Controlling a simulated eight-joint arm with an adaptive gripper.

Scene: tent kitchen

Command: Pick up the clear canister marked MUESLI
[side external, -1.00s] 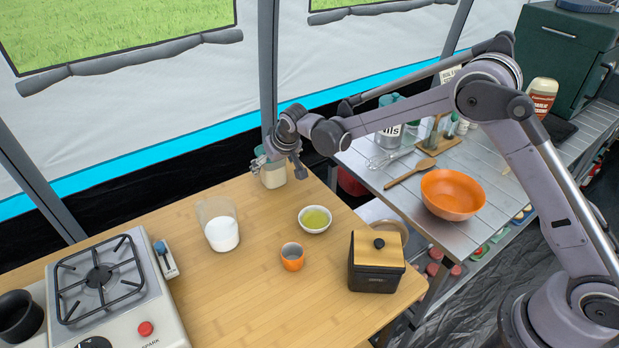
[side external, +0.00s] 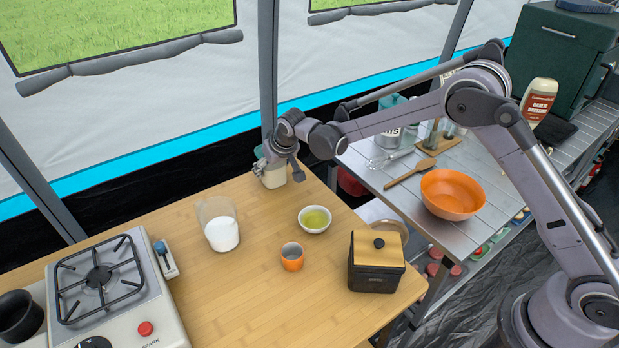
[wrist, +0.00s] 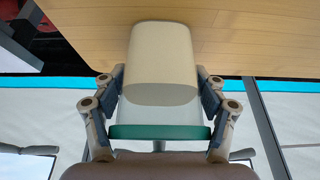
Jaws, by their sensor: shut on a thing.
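A clear canister with cream-coloured contents and a green lid stands at the back corner of the wooden table; in the side view the canister (side external: 274,179) is partly hidden by my gripper (side external: 268,168). In the wrist view the canister (wrist: 161,58) fills the space between the fingers, its green lid (wrist: 160,131) nearest my palm. My gripper (wrist: 160,90) is shut on the canister's sides, one finger on each. No MUESLI marking is legible in either view. I cannot tell whether its base is clear of the table.
A clear container with white contents (side external: 220,232), a bowl of green liquid (side external: 315,219), an orange cup (side external: 292,257) and a black box with wooden lid (side external: 376,262) stand on the wooden table (side external: 225,290). A stove (side external: 120,290) is left. A metal counter (side external: 405,205) holds an orange bowl (side external: 453,194).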

